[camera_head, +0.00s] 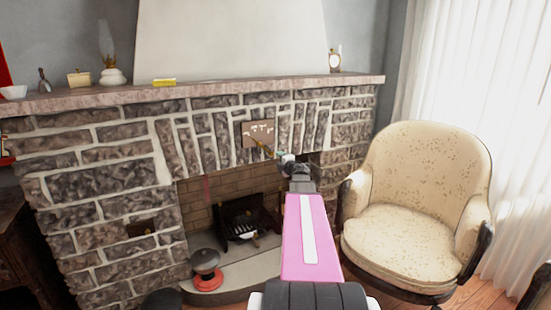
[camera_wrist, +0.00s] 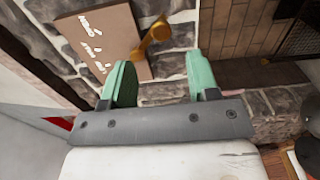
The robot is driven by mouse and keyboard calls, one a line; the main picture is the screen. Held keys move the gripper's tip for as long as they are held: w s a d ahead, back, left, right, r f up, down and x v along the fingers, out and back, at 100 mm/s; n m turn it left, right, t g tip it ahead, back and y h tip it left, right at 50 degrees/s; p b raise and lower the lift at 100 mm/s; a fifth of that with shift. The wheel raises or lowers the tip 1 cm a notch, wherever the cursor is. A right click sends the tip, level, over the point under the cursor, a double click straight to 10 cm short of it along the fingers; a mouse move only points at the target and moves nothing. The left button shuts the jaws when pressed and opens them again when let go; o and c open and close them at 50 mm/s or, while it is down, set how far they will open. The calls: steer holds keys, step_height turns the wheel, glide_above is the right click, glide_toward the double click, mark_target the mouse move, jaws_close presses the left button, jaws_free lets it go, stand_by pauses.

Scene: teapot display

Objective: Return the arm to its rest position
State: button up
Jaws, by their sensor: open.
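My arm, with a pink link, reaches forward toward the stone fireplace in the head view. My gripper (camera_head: 287,158) is at the far end of it, in front of the fireplace face and near the top of the firebox opening. In the wrist view its two green fingers (camera_wrist: 160,82) stand apart with nothing between them. A brown plaque with white marks (camera_head: 258,134) is on the stones just left of the gripper. It also shows in the wrist view (camera_wrist: 97,38), with a gold-coloured handle-like piece (camera_wrist: 152,38) beside it, beyond the fingertips.
A mantel (camera_head: 215,90) runs above, bearing an oil lamp (camera_head: 112,70), a yellow box (camera_head: 164,82) and a small clock (camera_head: 335,61). A cream armchair (camera_head: 415,190) stands close on the right. A red-based object (camera_head: 207,272) stands on the hearth (camera_head: 240,268) at lower left.

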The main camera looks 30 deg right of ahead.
steer(key=shift+s, duration=0.95)
steer(key=s+a+f+m+g+h, duration=0.3)
steer(key=s+a+f+m+g, duration=0.2)
steer(key=a+f+m, duration=0.35)
steer(key=s+a+f+m+g+h, duration=0.2)
steer(key=s+a+f+m+g, duration=0.25)
steer(key=a+f+m, duration=0.4)
steer(key=s+a+f+g+y, duration=0.2)
steer(key=s+a+f+g, duration=0.1)
steer(key=s+a, duration=0.4)
steer(key=s+a+f+m+g+y, duration=0.1)
steer(key=s+a+g, duration=0.4)
steer(key=a, duration=0.5)
step_height(320, 180, down, 3)
steer(key=shift+s+a+r+m+y, duration=0.25)
steer(key=shift+s+y, duration=0.45)
steer(key=shift+s, duration=0.4)
